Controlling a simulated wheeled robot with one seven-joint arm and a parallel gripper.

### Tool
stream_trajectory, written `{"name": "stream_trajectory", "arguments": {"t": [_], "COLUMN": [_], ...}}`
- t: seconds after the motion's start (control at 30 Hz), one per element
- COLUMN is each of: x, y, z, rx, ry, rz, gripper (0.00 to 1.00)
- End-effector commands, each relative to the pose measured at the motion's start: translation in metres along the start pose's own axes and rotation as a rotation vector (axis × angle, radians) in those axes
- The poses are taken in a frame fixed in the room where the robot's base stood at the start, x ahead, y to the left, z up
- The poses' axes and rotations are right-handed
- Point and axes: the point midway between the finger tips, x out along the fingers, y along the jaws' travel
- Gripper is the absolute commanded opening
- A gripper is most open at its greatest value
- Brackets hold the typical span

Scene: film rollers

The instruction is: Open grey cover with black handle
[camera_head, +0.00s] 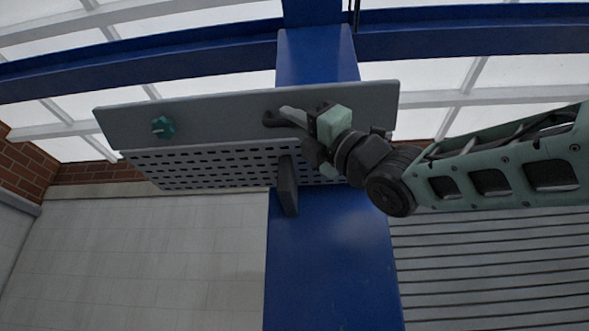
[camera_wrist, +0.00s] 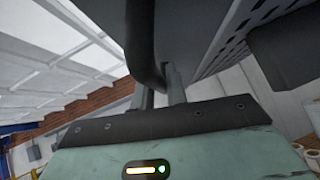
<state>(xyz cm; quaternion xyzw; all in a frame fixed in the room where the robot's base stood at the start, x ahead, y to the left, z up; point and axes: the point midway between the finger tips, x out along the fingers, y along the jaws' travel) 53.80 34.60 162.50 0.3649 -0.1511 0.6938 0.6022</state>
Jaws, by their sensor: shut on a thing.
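The grey cover (camera_head: 215,118) is a wide flat panel in front of a blue column in the head view. Its black handle (camera_head: 270,118) is right of the panel's middle and is partly hidden by my gripper (camera_head: 292,116). In the wrist view the black handle (camera_wrist: 142,45) curves down between the two fingers of my gripper (camera_wrist: 160,84). The fingers are shut on the handle. The grey cover (camera_wrist: 196,28) fills the top of that view. I cannot tell how far the cover is tilted.
A teal knob (camera_head: 163,127) sits on the panel's left part. A perforated grey plate (camera_head: 215,166) lies just below the panel. A dark grey bracket (camera_head: 287,186) juts down in front of the blue column (camera_head: 330,255).

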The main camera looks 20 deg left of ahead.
Motion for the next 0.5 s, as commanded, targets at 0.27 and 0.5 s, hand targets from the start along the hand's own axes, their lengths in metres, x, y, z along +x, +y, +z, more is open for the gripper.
{"name": "stream_trajectory", "arguments": {"t": [0.27, 0.5], "x": [-0.010, -0.014], "y": [-0.013, -0.020], "z": [-0.010, -0.014], "rx": [-0.173, -0.282], "ry": [0.000, 0.001], "rz": [0.172, 0.280], "gripper": [0.00, 0.00]}}
